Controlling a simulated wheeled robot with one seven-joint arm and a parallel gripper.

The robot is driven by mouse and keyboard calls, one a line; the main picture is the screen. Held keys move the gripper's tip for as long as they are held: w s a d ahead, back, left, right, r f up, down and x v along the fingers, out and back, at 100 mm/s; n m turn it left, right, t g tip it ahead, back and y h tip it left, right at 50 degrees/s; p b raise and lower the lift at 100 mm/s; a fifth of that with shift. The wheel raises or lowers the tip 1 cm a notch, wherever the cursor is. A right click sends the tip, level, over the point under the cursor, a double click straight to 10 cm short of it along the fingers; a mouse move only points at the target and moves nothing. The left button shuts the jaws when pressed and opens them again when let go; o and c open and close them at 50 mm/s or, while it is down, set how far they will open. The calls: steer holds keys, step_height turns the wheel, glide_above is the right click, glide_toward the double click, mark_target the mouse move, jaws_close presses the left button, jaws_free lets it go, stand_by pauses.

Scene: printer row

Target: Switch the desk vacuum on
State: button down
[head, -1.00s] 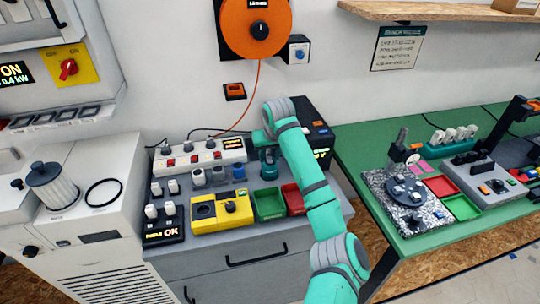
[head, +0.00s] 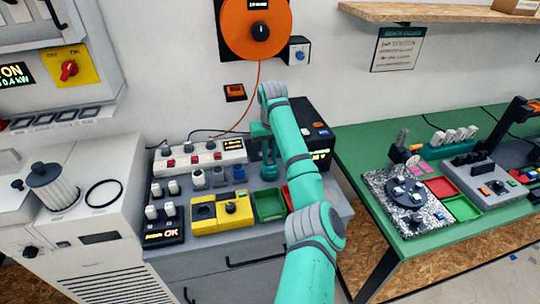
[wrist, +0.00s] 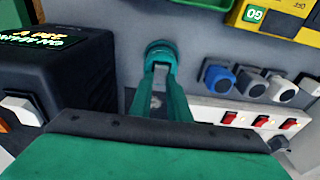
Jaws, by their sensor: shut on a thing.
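A small teal round device (wrist: 160,48) stands on the grey cabinet top at the fingertips of my gripper (wrist: 160,75). It also shows low behind my arm in the head view (head: 270,184). It looks like the desk vacuum, but no label shows on it. My gripper (head: 268,168) points down and its fingers are shut on the device. The fingers hide part of it, and I cannot see a switch state.
A black box (head: 313,125) with a lit display stands close to the right. A white power strip (head: 205,155) with red switches lies behind to the left.

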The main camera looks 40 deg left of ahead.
steer(key=shift+a+f+g+h, duration=0.1)
steer(key=shift+a+g+h, duration=0.05)
steer(key=shift+g+h, duration=0.3)
steer(key=c, duration=1.7)
jaws_free()
steer(key=shift+o, duration=0.2)
step_height(320, 180, up, 11)
steer(key=shift+f, duration=0.1)
steer(key=shift+s, duration=0.1)
